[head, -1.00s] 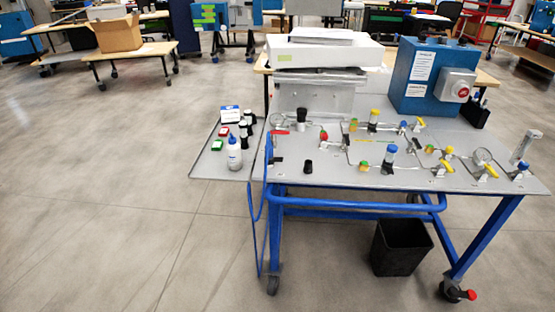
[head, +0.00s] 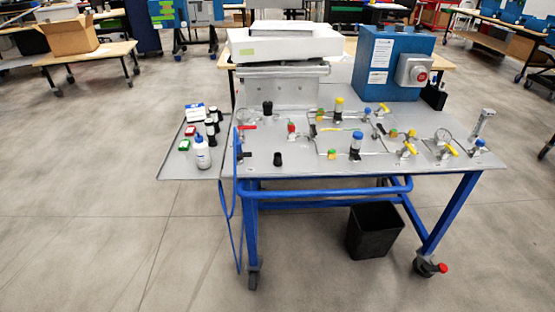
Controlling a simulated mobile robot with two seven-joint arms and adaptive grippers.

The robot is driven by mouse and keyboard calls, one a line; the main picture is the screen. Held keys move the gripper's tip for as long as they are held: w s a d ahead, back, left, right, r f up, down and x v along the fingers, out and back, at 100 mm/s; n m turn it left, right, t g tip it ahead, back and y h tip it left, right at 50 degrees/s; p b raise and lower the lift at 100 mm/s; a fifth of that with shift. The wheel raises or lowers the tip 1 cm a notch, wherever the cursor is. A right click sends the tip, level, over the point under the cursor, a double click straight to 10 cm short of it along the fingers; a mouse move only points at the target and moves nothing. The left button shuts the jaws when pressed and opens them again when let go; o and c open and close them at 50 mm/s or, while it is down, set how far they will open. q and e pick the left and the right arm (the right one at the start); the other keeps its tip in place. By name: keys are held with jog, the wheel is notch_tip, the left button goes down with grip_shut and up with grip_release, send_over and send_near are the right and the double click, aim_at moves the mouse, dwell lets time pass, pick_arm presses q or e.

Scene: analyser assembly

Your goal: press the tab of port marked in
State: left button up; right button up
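The analyser assembly stands on a grey panel table (head: 300,172) with a blue frame. A red-handled valve (head: 246,128) sits at the left edge. Small green-and-yellow fittings (head: 332,153) sit along the tubing. Port markings and tabs are too small to read, so I cannot tell which port is marked in. Neither of my grippers shows.
A side shelf (head: 172,170) at the left holds a white bottle (head: 202,153), dark bottles and small boxes. A blue box with a red button (head: 395,62) stands at the back right. A black bin (head: 374,230) is under the table. The floor in front is clear.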

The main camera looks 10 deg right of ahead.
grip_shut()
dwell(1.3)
